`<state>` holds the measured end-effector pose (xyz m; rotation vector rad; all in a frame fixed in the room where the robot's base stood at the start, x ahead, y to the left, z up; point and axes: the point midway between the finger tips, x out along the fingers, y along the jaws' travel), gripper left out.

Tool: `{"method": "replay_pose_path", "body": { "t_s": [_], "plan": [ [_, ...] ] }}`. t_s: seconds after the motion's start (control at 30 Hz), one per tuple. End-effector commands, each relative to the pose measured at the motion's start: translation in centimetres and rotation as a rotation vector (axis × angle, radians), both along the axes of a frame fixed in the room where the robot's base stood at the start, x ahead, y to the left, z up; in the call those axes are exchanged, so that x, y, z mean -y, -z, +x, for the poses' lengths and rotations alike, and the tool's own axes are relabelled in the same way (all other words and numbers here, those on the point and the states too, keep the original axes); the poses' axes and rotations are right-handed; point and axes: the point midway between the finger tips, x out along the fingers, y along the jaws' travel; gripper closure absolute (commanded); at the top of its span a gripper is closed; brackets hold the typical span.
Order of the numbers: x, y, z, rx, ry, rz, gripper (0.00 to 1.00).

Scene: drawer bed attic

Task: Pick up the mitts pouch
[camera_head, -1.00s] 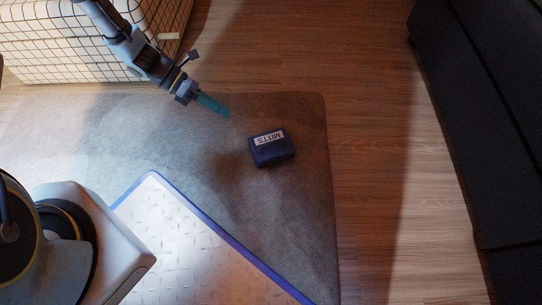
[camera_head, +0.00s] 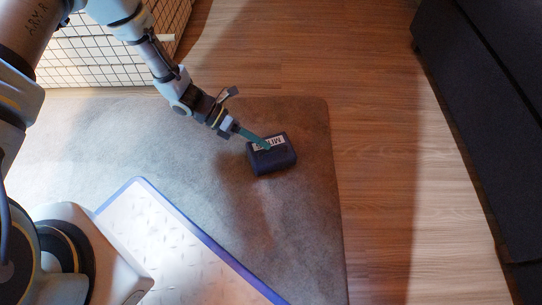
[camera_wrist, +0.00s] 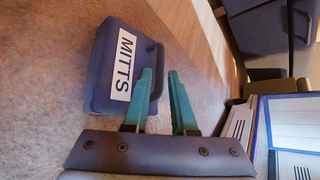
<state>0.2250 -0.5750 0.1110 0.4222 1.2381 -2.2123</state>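The mitts pouch (camera_head: 273,158) is a dark blue box-like pouch with a white MITTS label, lying on the grey rug. In the head view my gripper (camera_head: 266,145) overlaps the pouch's label edge from the upper left. In the wrist view the pouch (camera_wrist: 112,70) is at the upper left, with a dark handle loop on its right side.
The grey rug (camera_head: 190,160) lies on a wood floor (camera_head: 370,150). A blue-edged white panel (camera_head: 180,250) is at the lower left. A wire-grid basket (camera_head: 95,60) stands at the upper left. Dark furniture (camera_head: 480,120) lines the right. Floor right of the pouch is clear.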

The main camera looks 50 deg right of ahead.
Motion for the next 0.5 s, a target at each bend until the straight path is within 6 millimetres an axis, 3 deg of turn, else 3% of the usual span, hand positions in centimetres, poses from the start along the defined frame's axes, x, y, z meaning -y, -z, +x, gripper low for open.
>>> {"method": "replay_pose_path", "body": {
  "t_s": [0.03,0.2,0.5],
  "plan": [
    [0.2,1.0,-0.6,0.001,0.003,0.0,0.75],
    [0.8,1.7,-2.1,0.0,0.002,-0.002,0.75],
    [1.0,1.6,-2.3,0.001,0.0,-0.002,0.76]
  ]
}}
